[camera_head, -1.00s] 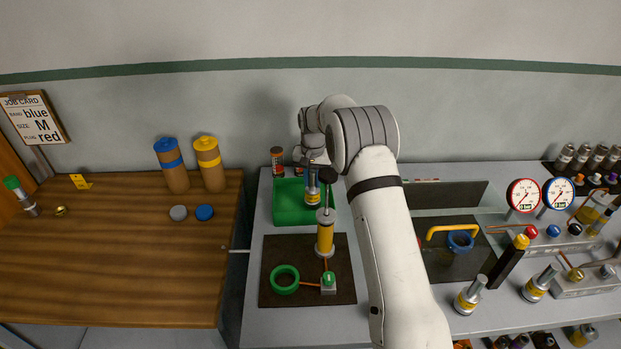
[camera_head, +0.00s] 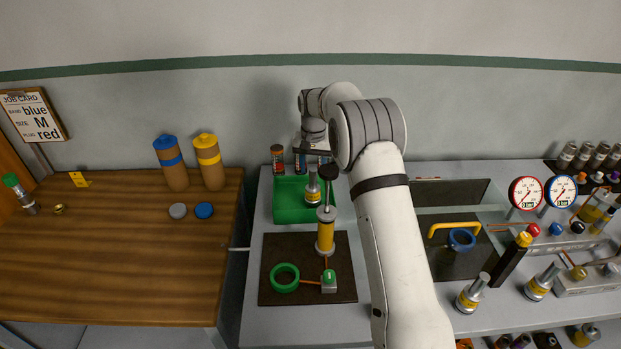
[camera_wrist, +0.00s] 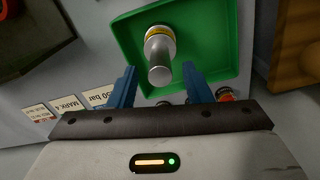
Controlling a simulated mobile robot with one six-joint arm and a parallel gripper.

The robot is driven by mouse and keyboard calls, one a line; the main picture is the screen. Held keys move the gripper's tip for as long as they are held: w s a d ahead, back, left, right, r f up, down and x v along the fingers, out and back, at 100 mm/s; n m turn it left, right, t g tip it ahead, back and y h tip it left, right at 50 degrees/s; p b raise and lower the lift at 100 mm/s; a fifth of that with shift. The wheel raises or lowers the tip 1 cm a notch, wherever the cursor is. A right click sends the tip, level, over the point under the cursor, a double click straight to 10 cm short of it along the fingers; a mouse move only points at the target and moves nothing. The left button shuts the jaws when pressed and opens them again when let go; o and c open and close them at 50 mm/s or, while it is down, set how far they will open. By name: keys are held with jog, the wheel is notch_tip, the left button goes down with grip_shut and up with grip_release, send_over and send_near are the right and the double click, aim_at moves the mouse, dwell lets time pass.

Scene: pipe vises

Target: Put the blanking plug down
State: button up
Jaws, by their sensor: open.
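The blanking plug, as I take it, is a grey metal piece with a yellow band (camera_head: 313,191). It stands upright in the green tray (camera_head: 284,208). In the wrist view the plug (camera_wrist: 159,58) rises from the tray floor, its grey end towards the camera. My gripper (camera_wrist: 159,68) is open, with one blue finger on each side of the plug's end and gaps between. In the head view my gripper (camera_head: 312,160) is at the back edge of the tray, partly hidden by my arm.
A yellow-bodied pump-like piece with a black knob (camera_head: 325,232) stands just in front of the tray. A green ring (camera_head: 285,278) lies on the dark mat (camera_head: 335,295). A small red-topped can (camera_head: 277,158) stands behind the tray. The tray floor left of the plug is clear.

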notch_tip(320, 180, up, 8)
jog(key=shift+f+b, duration=0.1)
jog(key=shift+b, duration=0.6)
jog(key=shift+s+d+r, duration=0.1)
jog(key=shift+s+r, duration=0.05)
jog(key=shift+r, duration=0.25)
jog(key=s+d+r+n+t, duration=0.1)
jog(key=s+d+r, duration=0.4)
jog(key=s, duration=0.5)
jog(key=s+d+r+t, duration=0.1)
jog(key=s+d+r, duration=0.2)
jog(key=s+r, duration=0.45)
jog(key=s+d+f, duration=0.1)
jog(key=s+f, duration=0.2)
jog(key=s, duration=0.9)
jog(key=s+d+f+n+t, duration=0.1)
jog(key=s+f, duration=0.3)
jog(key=s, duration=0.9)
jog(key=shift+s+d+f+t, duration=0.2)
jog(key=shift+d+t, duration=0.1)
jog(key=shift+d, duration=0.2)
